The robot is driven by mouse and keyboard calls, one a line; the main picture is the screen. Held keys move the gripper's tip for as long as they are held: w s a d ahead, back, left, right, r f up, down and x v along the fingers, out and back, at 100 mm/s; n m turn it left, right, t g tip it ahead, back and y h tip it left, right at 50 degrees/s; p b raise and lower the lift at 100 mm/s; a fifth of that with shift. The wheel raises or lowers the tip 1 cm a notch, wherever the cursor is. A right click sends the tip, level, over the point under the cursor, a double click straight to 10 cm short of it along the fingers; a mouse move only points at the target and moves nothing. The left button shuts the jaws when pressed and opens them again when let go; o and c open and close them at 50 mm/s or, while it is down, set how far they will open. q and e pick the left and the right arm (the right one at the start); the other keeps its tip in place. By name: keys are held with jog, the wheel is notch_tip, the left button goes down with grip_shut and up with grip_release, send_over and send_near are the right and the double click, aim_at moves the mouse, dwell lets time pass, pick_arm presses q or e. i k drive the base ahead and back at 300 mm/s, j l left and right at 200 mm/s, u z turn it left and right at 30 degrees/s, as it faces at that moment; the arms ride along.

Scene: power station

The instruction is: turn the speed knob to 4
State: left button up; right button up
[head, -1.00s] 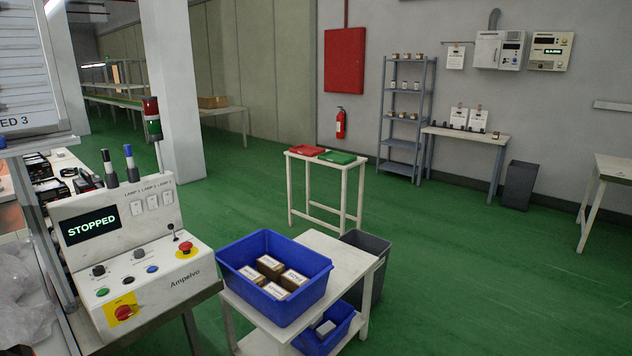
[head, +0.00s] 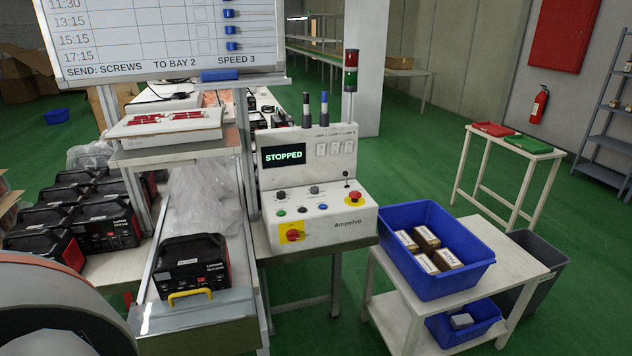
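The control panel (head: 318,235), marked Ampelvo, stands in the middle of the head view. Its display (head: 284,157) reads STOPPED. A red mushroom button (head: 352,197) is at the right and a red rotary switch (head: 291,235) on a yellow plate is below. Neither gripper is in view.
A whiteboard (head: 160,40) above left reads SPEED 3. A conveyor with a black-and-red device (head: 192,265) lies left of the panel. A blue bin (head: 437,285) with small boxes stands on a white table (head: 393,315) to the right. Green floor is open beyond.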

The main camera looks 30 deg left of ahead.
aim_at(280, 195)
jog(key=u, duration=1.3)
